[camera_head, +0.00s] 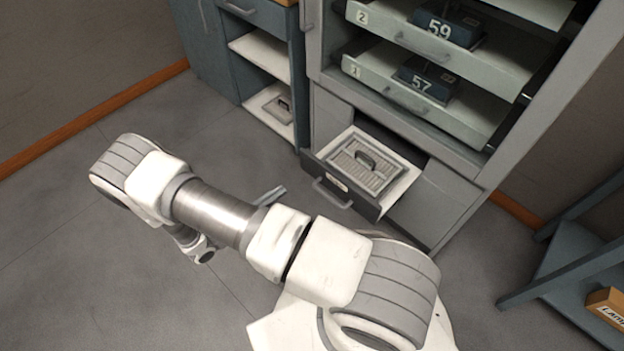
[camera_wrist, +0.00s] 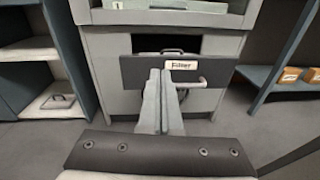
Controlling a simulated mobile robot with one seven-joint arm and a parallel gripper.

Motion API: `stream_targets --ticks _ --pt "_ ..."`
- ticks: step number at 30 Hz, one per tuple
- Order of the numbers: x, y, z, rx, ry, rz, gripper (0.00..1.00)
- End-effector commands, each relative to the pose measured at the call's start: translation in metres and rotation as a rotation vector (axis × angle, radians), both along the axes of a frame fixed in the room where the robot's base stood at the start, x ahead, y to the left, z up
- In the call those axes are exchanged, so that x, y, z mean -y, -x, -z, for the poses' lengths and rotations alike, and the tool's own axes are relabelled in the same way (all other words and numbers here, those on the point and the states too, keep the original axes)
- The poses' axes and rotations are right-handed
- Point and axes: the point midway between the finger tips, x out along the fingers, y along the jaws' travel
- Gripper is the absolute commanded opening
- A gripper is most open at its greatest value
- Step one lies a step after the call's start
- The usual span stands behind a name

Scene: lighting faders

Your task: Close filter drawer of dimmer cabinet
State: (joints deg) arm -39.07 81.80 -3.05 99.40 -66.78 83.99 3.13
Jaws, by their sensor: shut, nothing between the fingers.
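The filter drawer (camera_head: 392,199) at the bottom of the grey dimmer cabinet (camera_head: 447,204) stands open, pulled out toward the front. A ribbed grey filter with a dark handle (camera_head: 366,159) lies in it. A bar handle (camera_head: 332,194) is on the drawer front. In the wrist view the drawer's dark front (camera_wrist: 222,71) carries a "Filter" label. My gripper (camera_wrist: 160,72) is shut and empty, with its fingertips overlapping the front just left of the label; I cannot tell if they touch. In the head view my arm hides most of the gripper; a finger (camera_head: 269,195) shows left of the drawer.
Above, cabinet trays hold dark modules marked 59 (camera_head: 447,28) and 57 (camera_head: 424,82). A blue shelf unit (camera_head: 237,70) with a grey lidded item (camera_head: 284,104) stands left. A blue rack (camera_head: 570,262) with a box (camera_head: 607,306) is at right. Floor before the drawer is clear except for my arm.

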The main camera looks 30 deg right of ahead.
Motion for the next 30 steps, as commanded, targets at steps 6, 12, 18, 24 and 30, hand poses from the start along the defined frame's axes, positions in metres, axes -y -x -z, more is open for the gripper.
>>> stream_targets --ticks 6,12,18,24,30 --pt "0.001 0.004 0.031 -0.036 0.061 -0.078 0.00" --pt "0.017 -0.001 0.033 -0.039 0.065 -0.079 0.00" --pt "0.056 -0.015 0.034 -0.040 0.064 -0.077 0.00" --pt "0.095 -0.029 0.033 -0.039 0.064 -0.078 0.00" --pt "0.121 -0.039 0.033 -0.039 0.063 -0.079 0.00"
